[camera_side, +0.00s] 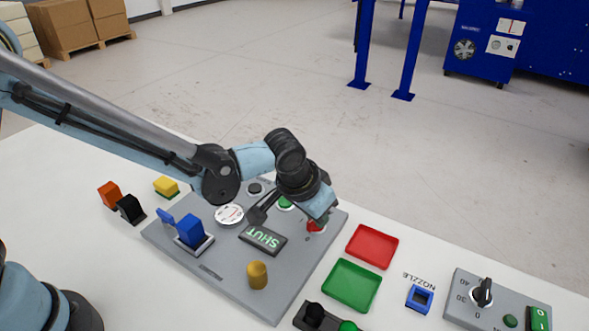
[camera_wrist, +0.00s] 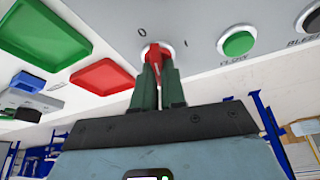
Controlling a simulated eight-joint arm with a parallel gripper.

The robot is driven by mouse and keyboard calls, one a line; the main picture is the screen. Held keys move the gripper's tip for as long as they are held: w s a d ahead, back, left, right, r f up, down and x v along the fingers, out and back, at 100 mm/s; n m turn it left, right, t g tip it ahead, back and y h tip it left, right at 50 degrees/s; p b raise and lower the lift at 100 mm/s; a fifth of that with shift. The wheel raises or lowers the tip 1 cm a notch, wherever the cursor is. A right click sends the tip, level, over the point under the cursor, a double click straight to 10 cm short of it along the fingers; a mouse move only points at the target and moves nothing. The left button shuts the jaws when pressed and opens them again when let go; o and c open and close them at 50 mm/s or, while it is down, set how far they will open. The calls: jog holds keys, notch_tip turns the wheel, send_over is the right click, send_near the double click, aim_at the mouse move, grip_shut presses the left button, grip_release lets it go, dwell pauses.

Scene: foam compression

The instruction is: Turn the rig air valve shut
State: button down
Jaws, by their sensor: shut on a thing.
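The rig air valve is a small red handle (camera_side: 315,226) near the right edge of the grey rig plate. In the wrist view the red handle (camera_wrist: 154,52) sits on a pale round base, with marks like 0 and I beside it. My gripper (camera_wrist: 155,72) is shut on the handle, one green finger on each side. In the side view my gripper (camera_side: 321,216) comes down over the handle and partly hides it. A dark display (camera_side: 264,239) on the plate reads SHUT in green letters.
A green button (camera_wrist: 238,43) labelled FLOW and a black button stand beside the valve. The plate (camera_side: 215,268) also bears a gauge (camera_side: 229,214), a blue block (camera_side: 190,230) and a brass post (camera_side: 257,275). Red (camera_side: 372,246) and green (camera_side: 351,285) trays lie to the right.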

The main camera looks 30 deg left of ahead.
jog(key=shift+n+y, duration=0.6)
jog(key=shift+n, duration=1)
jog(key=c, duration=1.2)
grip_release()
jog(key=v, duration=1.2)
jog(key=shift+s, duration=0.1)
